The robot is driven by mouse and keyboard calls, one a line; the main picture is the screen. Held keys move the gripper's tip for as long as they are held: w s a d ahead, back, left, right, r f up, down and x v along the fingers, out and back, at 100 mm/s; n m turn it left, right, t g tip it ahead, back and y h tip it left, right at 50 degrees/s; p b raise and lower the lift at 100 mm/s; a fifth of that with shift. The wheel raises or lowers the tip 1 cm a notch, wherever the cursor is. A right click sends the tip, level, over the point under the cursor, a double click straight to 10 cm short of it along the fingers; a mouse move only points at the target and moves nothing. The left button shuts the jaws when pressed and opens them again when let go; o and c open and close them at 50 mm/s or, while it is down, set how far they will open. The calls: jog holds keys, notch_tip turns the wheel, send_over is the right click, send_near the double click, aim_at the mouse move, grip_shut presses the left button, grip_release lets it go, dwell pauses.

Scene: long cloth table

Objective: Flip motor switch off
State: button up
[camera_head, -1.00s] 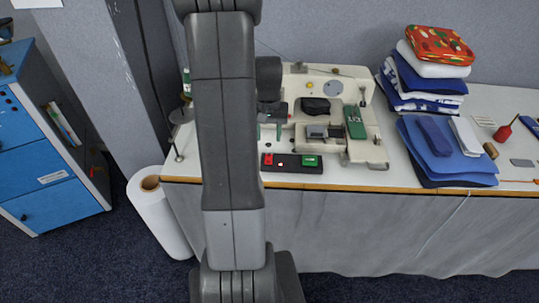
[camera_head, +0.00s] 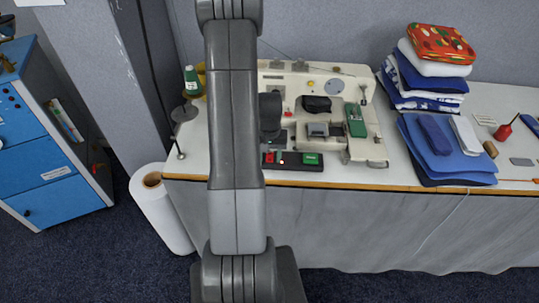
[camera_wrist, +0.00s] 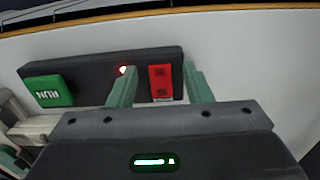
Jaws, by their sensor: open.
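The motor switch is a black box (camera_head: 294,165) at the table's front edge, with a red button (camera_head: 268,157) on the left and a green button (camera_head: 311,158) on the right. My gripper (camera_wrist: 158,70) is open and empty. Its two greenish fingers stand either side of the red button in this view; whether they touch the box I cannot tell. My arm hides part of the area in the head view.
A cream sewing machine (camera_head: 355,95) stands just behind the switch box. A green thread spool (camera_head: 192,80) is at the left. Folded blue cloths (camera_head: 440,165) and a cloth stack (camera_head: 430,75) lie to the right. The wooden table edge (camera_head: 350,186) is close in front.

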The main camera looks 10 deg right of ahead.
aim_at(270, 152)
jog(key=shift+c, duration=0.3)
jog(key=c, duration=0.9)
jog(key=shift+w+d+r+g+y+p, duration=0.1)
jog(key=shift+w+g+y+p, duration=0.1)
jog(key=shift+g+p, duration=0.35)
jog(key=shift+w+r+g+y+p, duration=0.1)
jog(key=shift+w+g+y+p, duration=0.15)
jog(key=shift+g, duration=0.6)
jog(key=o, duration=1)
jog(key=shift+c, duration=0.2)
jog(key=b+v, duration=0.2)
jog(key=v, duration=1.1)
jog(key=shift+r, duration=0.35)
